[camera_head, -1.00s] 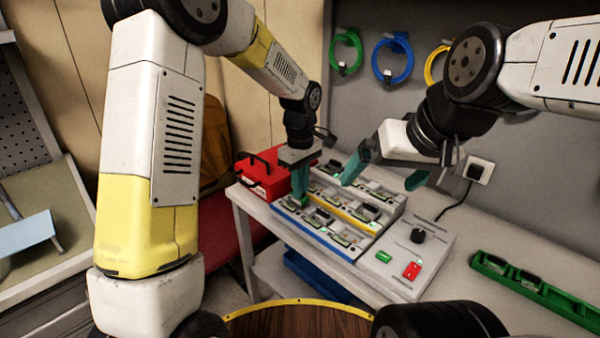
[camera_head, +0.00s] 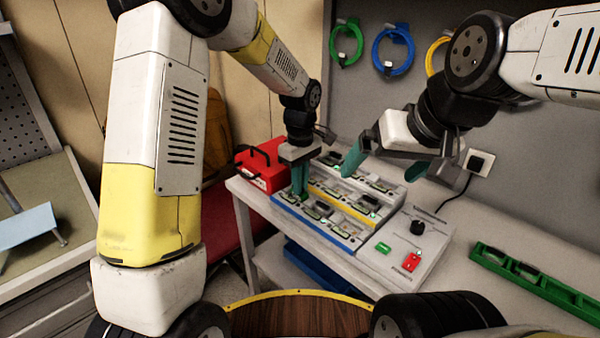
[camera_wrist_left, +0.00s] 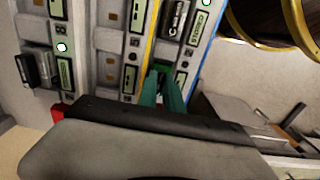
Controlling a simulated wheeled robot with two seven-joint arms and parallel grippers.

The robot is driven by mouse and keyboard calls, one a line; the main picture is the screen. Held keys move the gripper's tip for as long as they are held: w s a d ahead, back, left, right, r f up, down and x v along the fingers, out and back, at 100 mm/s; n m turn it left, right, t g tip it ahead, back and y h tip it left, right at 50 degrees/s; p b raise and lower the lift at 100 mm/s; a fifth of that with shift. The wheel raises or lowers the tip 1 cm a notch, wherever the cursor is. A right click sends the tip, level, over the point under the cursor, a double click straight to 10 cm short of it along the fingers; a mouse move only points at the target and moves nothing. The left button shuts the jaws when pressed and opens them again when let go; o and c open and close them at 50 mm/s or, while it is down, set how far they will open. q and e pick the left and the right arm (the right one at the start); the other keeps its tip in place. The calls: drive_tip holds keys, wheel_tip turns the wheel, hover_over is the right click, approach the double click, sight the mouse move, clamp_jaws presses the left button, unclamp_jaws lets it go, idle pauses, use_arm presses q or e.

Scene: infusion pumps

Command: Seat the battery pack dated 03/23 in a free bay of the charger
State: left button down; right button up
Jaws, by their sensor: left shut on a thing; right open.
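The charger (camera_head: 352,243) stands on the table, with rows of bays edged in blue, yellow and white; several bays hold packs. My left gripper (camera_head: 299,194) is low over its far left end, jaws pointing down. In the left wrist view its teal fingers (camera_wrist_left: 167,92) reach down between the yellow and blue strips. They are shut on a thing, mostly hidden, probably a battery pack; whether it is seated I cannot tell. A pack (camera_wrist_left: 178,20) sits in a neighbouring bay. No 03/23 date is legible. My right gripper (camera_head: 385,165) is open and empty above the charger's back right.
A red case (camera_head: 262,168) stands beside the charger's left end. A grey control box (camera_head: 405,245) with a knob and red switch adjoins its right end. A green rack (camera_head: 540,283) with packs lies at right. Coiled cables (camera_head: 393,53) hang on the wall. The table between box and rack is clear.

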use_arm(q)
drive_tip(key=shift+f, duration=0.2)
drive_tip(key=c, duration=1.4)
unclamp_jaws()
drive_tip(key=shift+r, duration=0.1)
wheel_tip(320, 180, up, 7)
drive_tip(key=shift+r, duration=0.3)
